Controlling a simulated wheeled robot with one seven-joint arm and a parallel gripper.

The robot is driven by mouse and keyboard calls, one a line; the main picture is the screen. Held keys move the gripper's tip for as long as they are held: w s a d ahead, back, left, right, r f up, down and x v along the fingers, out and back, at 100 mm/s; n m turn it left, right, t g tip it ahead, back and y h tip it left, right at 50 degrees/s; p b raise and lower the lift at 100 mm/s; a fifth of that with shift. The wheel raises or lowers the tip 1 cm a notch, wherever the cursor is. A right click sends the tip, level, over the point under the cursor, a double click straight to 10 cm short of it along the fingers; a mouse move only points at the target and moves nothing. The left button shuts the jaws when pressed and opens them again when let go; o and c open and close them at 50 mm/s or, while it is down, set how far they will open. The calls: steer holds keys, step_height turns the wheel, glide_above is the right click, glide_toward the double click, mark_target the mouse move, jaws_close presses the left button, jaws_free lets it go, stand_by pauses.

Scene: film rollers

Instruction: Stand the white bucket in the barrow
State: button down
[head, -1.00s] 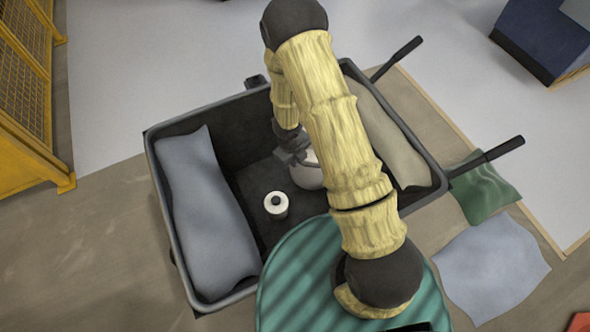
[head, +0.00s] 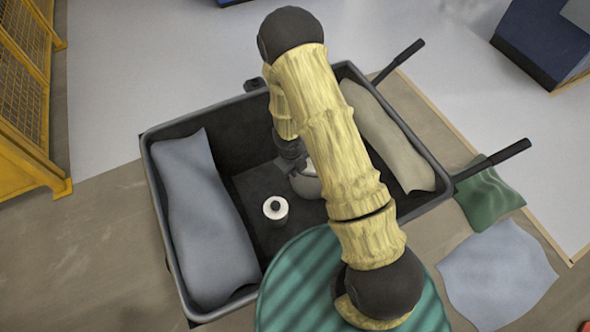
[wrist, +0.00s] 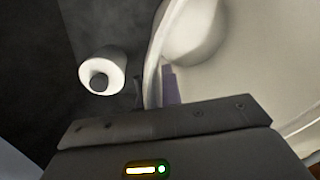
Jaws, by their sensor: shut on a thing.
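The white bucket (head: 306,182) shows partly behind my arm in the head view, inside the dark grey barrow (head: 158,205). In the wrist view the bucket (wrist: 235,60) fills the right side, with its rim close to my gripper. My gripper (head: 290,166) is shut on the bucket at its rim; it also shows in the wrist view (wrist: 160,98). My arm hides much of the bucket, and I cannot tell whether its base touches the barrow floor.
A small white roll with a dark core (head: 275,208) stands on the barrow floor left of the bucket. A blue-grey cloth (head: 205,220) lies along the left wall and a beige cloth (head: 390,135) along the right. Two dark handles stick out rightward.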

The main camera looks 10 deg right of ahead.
steer(key=shift+f, duration=0.1)
steer(key=c, duration=2)
jaws_free()
steer(key=shift+f, duration=0.1)
steer(key=o, duration=0.4)
steer(key=r+p, duration=0.3)
steer(key=r, duration=0.1)
steer(key=r+p, duration=0.3)
steer(key=r, duration=0.1)
steer(key=s+a+r+p, duration=0.1)
steer(key=r+p, duration=0.2)
steer(key=r, duration=0.1)
steer(key=shift+a+r, duration=0.1)
steer(key=shift+r, duration=0.05)
